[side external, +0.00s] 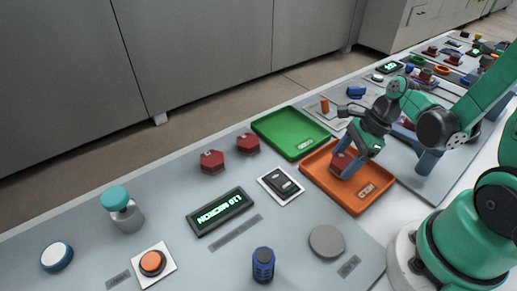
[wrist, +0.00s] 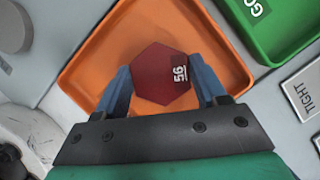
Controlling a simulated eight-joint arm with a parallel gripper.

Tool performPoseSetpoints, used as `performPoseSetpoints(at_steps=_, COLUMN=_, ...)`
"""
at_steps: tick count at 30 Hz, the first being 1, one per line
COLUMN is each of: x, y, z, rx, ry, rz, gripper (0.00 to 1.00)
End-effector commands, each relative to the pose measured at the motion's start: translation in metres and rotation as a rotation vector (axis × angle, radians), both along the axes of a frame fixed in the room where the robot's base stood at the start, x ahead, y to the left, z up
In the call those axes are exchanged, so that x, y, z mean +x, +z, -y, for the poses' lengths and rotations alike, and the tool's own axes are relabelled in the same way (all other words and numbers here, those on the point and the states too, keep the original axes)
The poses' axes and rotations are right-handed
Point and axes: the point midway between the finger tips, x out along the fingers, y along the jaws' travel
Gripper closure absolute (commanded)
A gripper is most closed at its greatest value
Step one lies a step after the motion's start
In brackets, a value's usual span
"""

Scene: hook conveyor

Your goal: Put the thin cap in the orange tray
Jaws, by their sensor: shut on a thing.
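A dark red hexagonal cap (wrist: 160,73) marked 56 is between the two blue fingers of my gripper (wrist: 164,84), which is shut on it. The orange tray (wrist: 225,58) lies around and below the cap. In the side view my gripper (side external: 353,165) reaches down into the orange tray (side external: 342,189), and the held cap (side external: 340,162) shows partly behind a finger. I cannot tell whether the cap touches the tray floor. Two similar red caps, one nearer (side external: 212,161) and one farther (side external: 248,143), sit on the table left of the trays.
A green tray (side external: 290,131) adjoins the orange tray at the back left. A black switch on a white plate (side external: 281,184) and a grey disc (side external: 326,241) are nearby. A display (side external: 220,211), a bottle (side external: 122,210) and an orange button (side external: 152,262) stand farther left.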

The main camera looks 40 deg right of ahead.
Motion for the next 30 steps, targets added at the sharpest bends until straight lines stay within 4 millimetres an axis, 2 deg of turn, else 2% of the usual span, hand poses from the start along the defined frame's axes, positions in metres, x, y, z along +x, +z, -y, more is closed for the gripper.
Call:
performPoseSetpoints(at_steps=10, x=0.0, y=0.0, z=0.0, rx=0.0, ry=0.0, rz=0.0, gripper=1.0)
performPoseSetpoints(at_steps=11, x=0.0, y=0.0, z=0.0, rx=0.0, ry=0.0, rz=0.0, gripper=0.27)
performPoseSetpoints(at_steps=12, x=0.0, y=0.0, z=0.0, rx=0.0, ry=0.0, rz=0.0, gripper=0.16)
performPoseSetpoints(at_steps=14, x=0.0, y=0.0, z=0.0, rx=0.0, ry=0.0, rz=0.0, gripper=0.0)
performPoseSetpoints(at_steps=25, x=0.0, y=0.001, z=0.0, rx=0.0, ry=0.0, rz=0.0, gripper=0.0)
performPoseSetpoints(at_steps=30, x=0.0, y=0.011, z=0.0, rx=0.0, ry=0.0, rz=0.0, gripper=0.0)
